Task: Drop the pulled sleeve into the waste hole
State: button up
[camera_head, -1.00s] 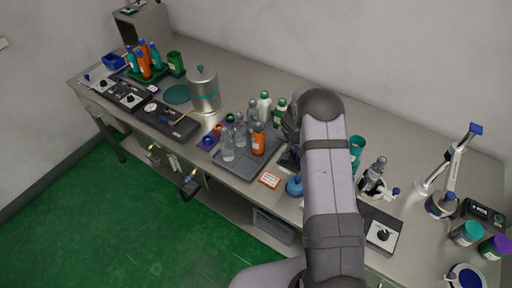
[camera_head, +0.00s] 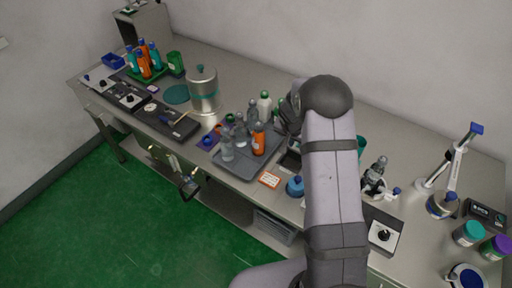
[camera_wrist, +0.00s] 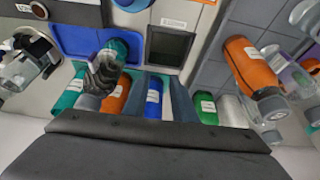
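A dark square opening (camera_wrist: 168,46) with a small label in front of it, apparently the waste hole, is above centre in the wrist view. In the head view a dark recess (camera_head: 290,161) shows beside my arm. My gripper's dark body fills the bottom of the wrist view. Two grey-blue upright parts (camera_wrist: 159,98) just above it may be its fingers; a blue labelled bottle (camera_wrist: 153,98) shows between them. I cannot tell whether it is held. In the head view my arm hides most of the gripper. I cannot make out a loose sleeve for certain.
A blue tray (camera_wrist: 70,37) with a teal bottle and a dark ribbed object lies left of the opening in the wrist view. A grey tray (camera_head: 232,168) with several bottles stands left of my arm. An orange-edged card (camera_head: 269,180) and blue-topped jar (camera_head: 295,187) are near the front edge.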

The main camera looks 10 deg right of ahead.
jog(key=shift+s+a+r, duration=0.2)
jog(key=shift+r, duration=0.35)
jog(key=shift+r, duration=0.1)
